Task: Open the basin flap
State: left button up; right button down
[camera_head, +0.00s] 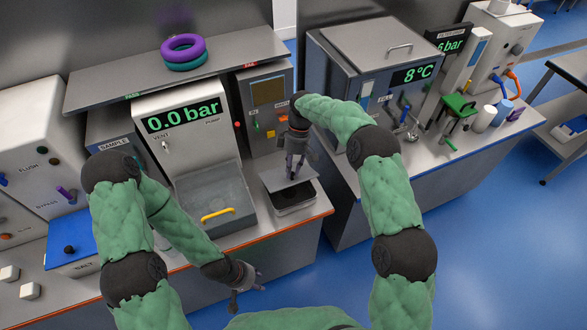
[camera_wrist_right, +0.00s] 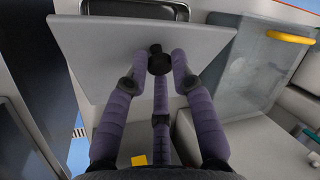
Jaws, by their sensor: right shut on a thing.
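The basin flap is a flat grey plate (camera_head: 275,180) with a black knob, over the basin (camera_head: 296,208) on the middle counter. In the right wrist view the flap (camera_wrist_right: 85,45) looks tilted, and part of the dark basin (camera_wrist_right: 135,9) shows past its far edge. My right gripper (camera_head: 293,168) is above the flap. Its purple fingers (camera_wrist_right: 158,62) are shut around the black knob. My left gripper (camera_head: 248,278) is low in front of the counter's front edge, fingers apart and empty, away from the flap.
A clear box with a yellow handle (camera_head: 217,215) stands left of the basin, under the 0.0 bar pump panel (camera_head: 185,118). A control unit (camera_head: 268,95) stands behind the basin. A gap of blue floor separates this counter from the right-hand one (camera_head: 400,185).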

jog(key=shift+w+a+r+g+p, duration=0.2)
jog(key=shift+w+r+g+p, duration=0.1)
jog(key=shift+w+p, duration=0.1)
jog(key=shift+r, duration=0.1)
dwell(0.3)
jog(key=c, duration=1.1)
grip_release()
jog(key=shift+a, duration=0.1)
jog(key=shift+o, duration=0.2)
jog(key=shift+w+r, duration=0.1)
jog(key=v, duration=1.1)
jog(key=shift+w+r, duration=0.2)
jog(key=shift+r, duration=0.1)
